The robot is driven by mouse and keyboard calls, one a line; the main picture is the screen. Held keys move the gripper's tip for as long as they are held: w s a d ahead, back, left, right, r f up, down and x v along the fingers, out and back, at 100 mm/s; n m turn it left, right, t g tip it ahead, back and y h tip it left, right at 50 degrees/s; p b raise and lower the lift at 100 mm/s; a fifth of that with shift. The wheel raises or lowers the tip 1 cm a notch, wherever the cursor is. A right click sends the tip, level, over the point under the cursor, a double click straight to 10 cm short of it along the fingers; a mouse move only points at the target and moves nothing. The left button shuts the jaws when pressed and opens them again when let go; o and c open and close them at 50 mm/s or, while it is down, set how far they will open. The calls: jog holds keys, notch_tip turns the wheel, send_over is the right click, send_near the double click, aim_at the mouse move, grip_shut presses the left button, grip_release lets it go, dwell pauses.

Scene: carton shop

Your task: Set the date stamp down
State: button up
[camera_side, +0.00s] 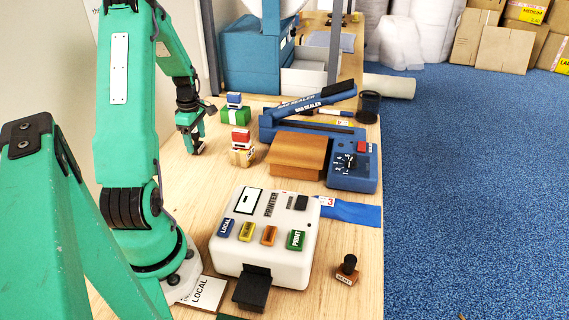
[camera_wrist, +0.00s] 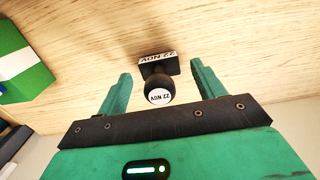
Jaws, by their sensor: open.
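The date stamp (camera_wrist: 158,66) is dark, with a round knob and white labels reading "22 NOV", upside down in the wrist view. It stands on the pale wooden bench, between the fingers of my gripper (camera_wrist: 160,72). The fingers are open, with a gap on each side of the stamp. In the side view my gripper (camera_side: 196,150) is low over the bench at the back left, fingers pointing down. I cannot make out the date stamp there; the gripper seems to hide it.
Beyond are a blue bag sealer (camera_side: 352,178) and a brown box (camera_side: 297,152). A white printer (camera_side: 262,262) and another stamp (camera_side: 347,271) are nearer the camera.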

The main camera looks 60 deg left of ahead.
aim_at(196, 132)
notch_tip(196, 132, up, 10)
jog(key=shift+r, duration=0.25)
dwell(0.5)
jog(key=shift+w+d+r, duration=0.1)
jog(key=shift+w+d, duration=0.05)
jog(key=shift+d, duration=0.05)
jog(key=w+d+r+m+t, duration=0.1)
jog(key=w+d+r+m, duration=0.1)
jog(key=d+r+m, duration=0.3)
jog(key=w+d+r+m+y, duration=0.1)
jog(key=w+d+m, duration=0.15)
jog(key=d, duration=0.55)
jog(key=w+d+r+m+t, duration=0.1)
jog(key=w+d+r+m, duration=0.1)
jog(key=d+r+m, duration=0.3)
jog(key=s+d+m+t, duration=0.1)
jog(key=s+d+m, duration=0.2)
jog(key=d+m, duration=0.4)
jog(key=s+d+m+t+h, duration=0.1)
jog(key=s+d+m+t, duration=0.1)
jog(key=s+d+m, duration=0.2)
jog(key=shift+d+r+m+t, duration=0.35)
jog(key=shift+d+m, duration=1.4)
jog(key=shift+d, duration=2.65)
